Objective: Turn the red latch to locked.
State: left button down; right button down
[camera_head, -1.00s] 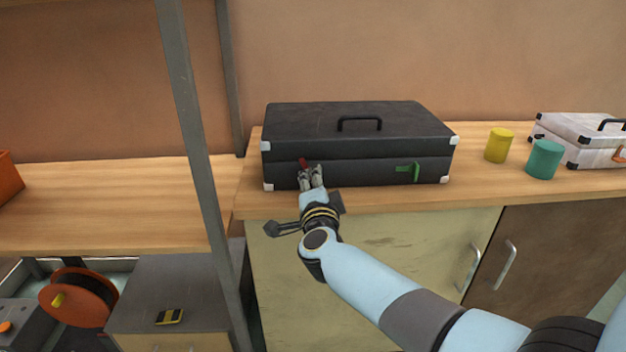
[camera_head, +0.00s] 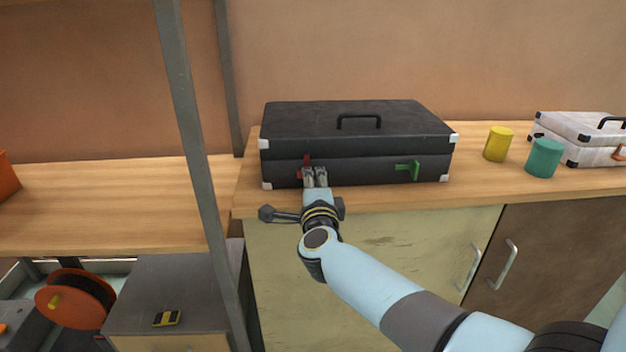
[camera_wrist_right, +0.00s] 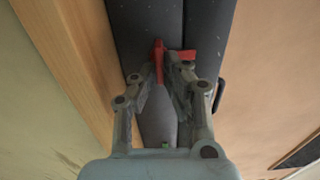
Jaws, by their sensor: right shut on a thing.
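A black case (camera_head: 350,146) lies closed on the wooden counter, with a red latch (camera_head: 307,160) on the left of its front. In the head view, part of the latch stands upright above my right gripper (camera_head: 315,173), and more red shows left of the fingers. The right wrist view also shows the red latch (camera_wrist_right: 158,60), with a short red arm to the right across the case seam. My right gripper (camera_wrist_right: 163,76) is shut on the red latch there. The fingers hide part of the latch. My left gripper is in neither view.
A green latch (camera_head: 408,171) is on the right of the case front. A yellow cylinder (camera_head: 498,145), a teal cylinder (camera_head: 543,158) and a white case (camera_head: 580,140) stand to the right. A grey post (camera_head: 195,150) rises left of the case.

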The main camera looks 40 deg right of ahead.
jog(key=shift+f, duration=0.1)
jog(key=c, duration=1.4)
grip_release()
jog(key=shift+c, duration=0.2)
jog(key=shift+s, duration=0.1)
jog(key=v, duration=1.2)
jog(key=shift+d, duration=0.1)
